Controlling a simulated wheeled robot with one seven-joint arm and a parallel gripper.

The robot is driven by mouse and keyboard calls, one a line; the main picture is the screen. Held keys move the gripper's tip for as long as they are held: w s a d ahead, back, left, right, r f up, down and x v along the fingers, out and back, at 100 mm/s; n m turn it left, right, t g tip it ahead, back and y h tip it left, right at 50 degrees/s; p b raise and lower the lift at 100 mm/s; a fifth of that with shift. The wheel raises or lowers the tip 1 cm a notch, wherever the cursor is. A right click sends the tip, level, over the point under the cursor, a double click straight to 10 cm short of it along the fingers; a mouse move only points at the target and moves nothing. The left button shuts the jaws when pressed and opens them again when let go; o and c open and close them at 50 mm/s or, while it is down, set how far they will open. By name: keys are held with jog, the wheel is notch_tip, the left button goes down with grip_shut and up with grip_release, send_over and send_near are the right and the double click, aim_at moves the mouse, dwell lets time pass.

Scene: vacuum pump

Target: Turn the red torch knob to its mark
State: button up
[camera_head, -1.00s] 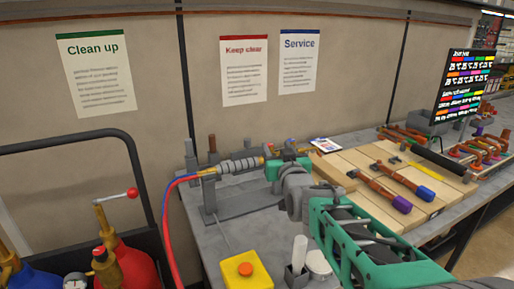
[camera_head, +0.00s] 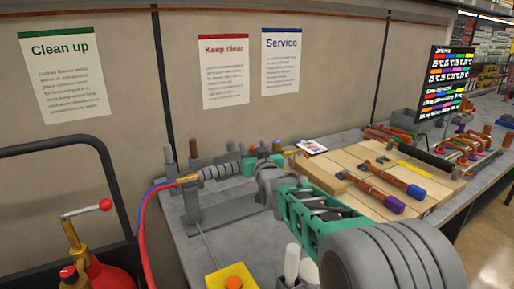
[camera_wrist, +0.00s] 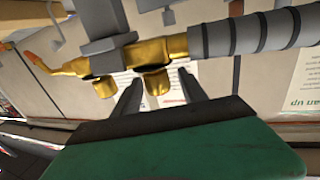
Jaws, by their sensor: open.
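The torch (camera_head: 216,172) lies level above the bench in the head view, its grey ridged handle left of my gripper. The wrist view shows the ridged handle (camera_wrist: 240,34), the brass body (camera_wrist: 160,48) and two brass-coloured knobs. One knob (camera_wrist: 155,82) lies in line with the gap between my fingers; the other knob (camera_wrist: 103,87) is outside, to the left. No red shows on either, so I cannot tell which is the red one. My gripper (camera_wrist: 160,78) is open; contact with the knob cannot be made out. In the head view its green body (camera_head: 250,166) covers part of the torch.
Red and blue hoses (camera_head: 146,215) hang from the torch's left end. A yellow box with an orange button (camera_head: 233,282) and a white cylinder (camera_head: 291,262) stand in front. A wooden board (camera_head: 375,180) with tools lies right.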

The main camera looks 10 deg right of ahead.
jog(key=shift+c, duration=0.2)
jog(key=shift+d, duration=0.1)
grip_shut()
jog(key=shift+d, duration=0.15)
jog(key=shift+f+b, duration=0.1)
jog(key=shift+b, duration=0.2)
